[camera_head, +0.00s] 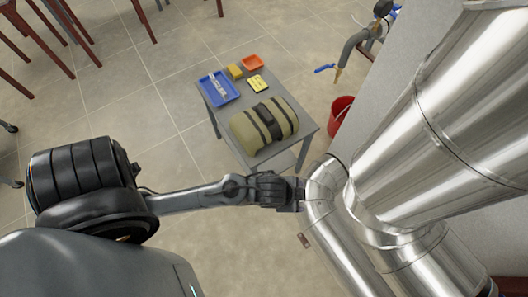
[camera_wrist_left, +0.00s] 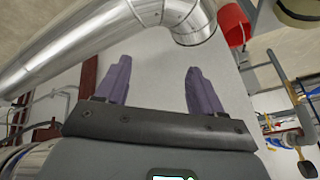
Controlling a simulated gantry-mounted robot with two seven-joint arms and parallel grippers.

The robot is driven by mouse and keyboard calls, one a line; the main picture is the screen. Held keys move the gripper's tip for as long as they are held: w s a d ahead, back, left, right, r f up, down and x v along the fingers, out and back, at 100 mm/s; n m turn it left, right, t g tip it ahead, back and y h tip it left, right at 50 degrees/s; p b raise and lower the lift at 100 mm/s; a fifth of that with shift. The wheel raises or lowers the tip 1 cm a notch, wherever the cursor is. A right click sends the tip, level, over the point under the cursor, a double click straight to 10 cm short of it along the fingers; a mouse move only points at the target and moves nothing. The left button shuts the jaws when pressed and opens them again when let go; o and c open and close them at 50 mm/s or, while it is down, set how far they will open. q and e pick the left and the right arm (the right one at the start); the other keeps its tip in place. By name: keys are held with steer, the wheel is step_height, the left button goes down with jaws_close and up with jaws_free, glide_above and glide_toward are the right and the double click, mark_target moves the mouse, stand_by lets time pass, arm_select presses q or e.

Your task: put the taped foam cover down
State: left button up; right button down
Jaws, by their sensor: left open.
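The taped foam cover (camera_head: 244,131), an olive padded half-round piece with dark straps, rests on the grey table. No gripper touches it. My left gripper (camera_head: 300,194) is beyond the table's near edge, close beside the shiny metal pipe. In the left wrist view its two purple fingers (camera_wrist_left: 157,68) are spread apart with nothing between them. An olive piece with a dark edge, likely the cover, is cut off at the top right corner of that view (camera_wrist_left: 302,9). My right gripper is not in view.
The grey table (camera_head: 299,146) also holds a blue tray (camera_head: 225,92), a yellow block (camera_head: 235,71), a yellow label (camera_head: 257,85) and an orange tray (camera_head: 253,62). A red bucket (camera_head: 340,114) stands right of it. Large metal pipes (camera_head: 445,120) fill the right side.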

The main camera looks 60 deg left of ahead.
arm_select(q)
steer(key=s+a+r+n+g, duration=0.1)
steer(key=s+a+n, duration=0.3)
steer(key=s, duration=0.4)
steer(key=shift+s+a+r+n+g+y, duration=0.15)
steer(key=shift+a+n+g+y, duration=0.25)
steer(key=shift+a+g, duration=0.25)
